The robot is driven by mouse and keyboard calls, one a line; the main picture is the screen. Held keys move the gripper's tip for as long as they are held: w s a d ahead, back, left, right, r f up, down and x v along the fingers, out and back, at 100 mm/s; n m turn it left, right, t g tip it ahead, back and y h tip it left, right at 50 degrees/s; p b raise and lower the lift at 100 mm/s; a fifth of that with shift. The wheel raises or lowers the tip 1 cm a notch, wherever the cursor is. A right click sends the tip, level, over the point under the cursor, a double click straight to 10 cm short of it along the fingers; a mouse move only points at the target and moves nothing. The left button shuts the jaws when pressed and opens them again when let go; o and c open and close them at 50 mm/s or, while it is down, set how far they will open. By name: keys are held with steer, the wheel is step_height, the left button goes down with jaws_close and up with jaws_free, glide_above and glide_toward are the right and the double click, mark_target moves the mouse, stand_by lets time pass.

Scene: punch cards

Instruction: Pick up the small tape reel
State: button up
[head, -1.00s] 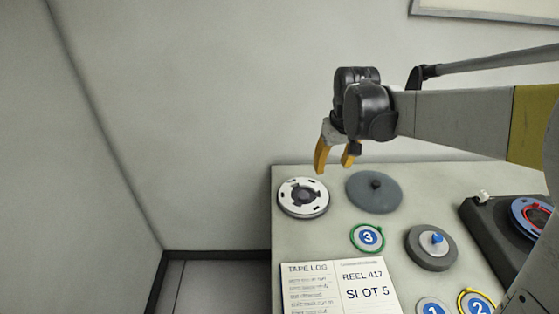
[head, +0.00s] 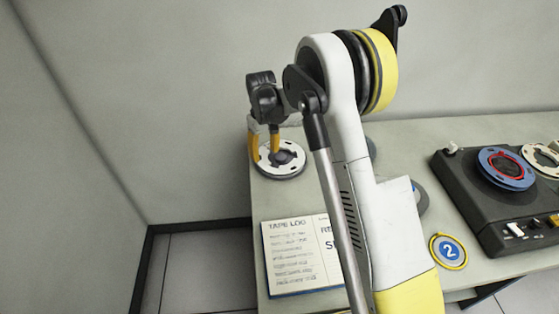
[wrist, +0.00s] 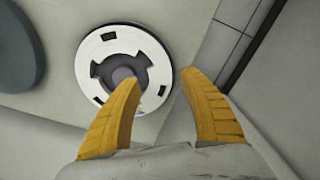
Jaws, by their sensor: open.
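The small tape reel (head: 287,160), white with a dark hub and dark slots, lies flat near the table's back left corner. It also shows in the wrist view (wrist: 100,60), left of centre and partly covered by my left finger. My gripper (head: 265,155) is open and empty, its yellow fingers pointing down at the reel's left side in the head view. In the wrist view my gripper (wrist: 160,78) has its left finger overlapping the reel's lower edge and its right finger beyond the reel's right side. I cannot tell whether the fingers touch it.
A dark grey disc (wrist: 18,60) lies beside the reel. A tape log booklet (head: 291,255) lies in front. A tape deck (head: 480,215) with reels stands at right, near a blue badge marked 2 (head: 449,251). My arm hides the table's middle.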

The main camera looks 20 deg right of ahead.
mark_target(265, 164)
steer(key=f+b, duration=0.2)
steer(key=f, duration=0.4)
steer(key=shift+w+f+b, duration=0.1)
steer(key=shift+w+b, duration=0.1)
steer(key=shift+b, duration=0.15)
jaws_close()
